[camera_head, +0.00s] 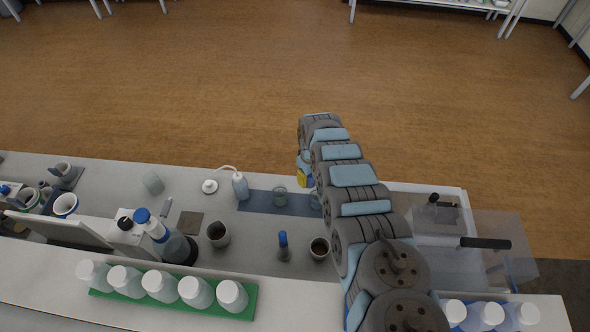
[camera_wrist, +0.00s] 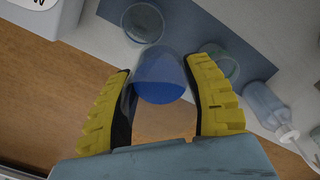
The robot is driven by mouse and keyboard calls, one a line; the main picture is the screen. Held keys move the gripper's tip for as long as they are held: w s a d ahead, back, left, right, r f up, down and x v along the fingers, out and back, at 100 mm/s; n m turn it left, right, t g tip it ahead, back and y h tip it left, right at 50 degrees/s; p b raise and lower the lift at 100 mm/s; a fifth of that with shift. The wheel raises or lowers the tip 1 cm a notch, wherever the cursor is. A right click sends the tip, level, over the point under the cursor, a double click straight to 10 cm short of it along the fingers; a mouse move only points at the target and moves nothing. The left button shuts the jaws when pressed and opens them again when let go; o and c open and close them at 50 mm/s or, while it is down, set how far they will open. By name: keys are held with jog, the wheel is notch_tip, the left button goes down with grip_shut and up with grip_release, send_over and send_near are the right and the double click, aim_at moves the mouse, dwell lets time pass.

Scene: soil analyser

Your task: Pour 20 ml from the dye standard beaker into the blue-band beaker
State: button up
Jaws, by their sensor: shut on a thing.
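My gripper (camera_wrist: 163,95) is shut on a clear beaker of blue liquid (camera_wrist: 160,78), which matches the dye standard beaker. In the head view my gripper (camera_head: 303,180) is at the far edge of the counter, mostly behind my arm, and the held beaker is hard to make out. Two other clear beakers stand near the held one: one (camera_wrist: 143,22) above it in the wrist view and one (camera_wrist: 220,62) to its right. In the head view, one beaker (camera_head: 280,197) is on the dark mat and another (camera_head: 315,201) is partly hidden by my arm. I cannot tell which has the blue band.
A dark blue mat (camera_head: 256,202) lies under the beakers. A wash bottle (camera_head: 240,187) stands at its left end. A clear-sided instrument (camera_head: 505,240) stands right.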

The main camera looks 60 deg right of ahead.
jog(key=shift+s+d+f, duration=0.1)
jog(key=shift+s+f, duration=0.2)
jog(key=shift+f, duration=0.05)
jog(key=shift+w+f+t+y+b, duration=0.2)
jog(key=shift+f+t+y+b, duration=0.25)
jog(key=shift+t+b, duration=0.2)
jog(key=shift+w+f+t+b, duration=0.1)
jog(key=shift+w+t+b, duration=0.05)
jog(key=shift+t+b, duration=0.2)
jog(key=shift+a+r+p, duration=0.2)
jog(key=shift+r+p, duration=0.15)
jog(key=shift+p, duration=0.6)
jog(key=r+p, duration=0.1)
jog(key=p, duration=0.2)
jog(key=shift+h+p, duration=0.35)
jog(key=shift+p, duration=0.05)
jog(key=shift+d+r+p, duration=0.1)
jog(key=shift+p, duration=0.25)
jog(key=shift+d, duration=0.1)
jog(key=shift+d+r+h+p, duration=0.2)
jog(key=shift+r+h+p, duration=0.4)
jog(key=shift+h+p, duration=0.15)
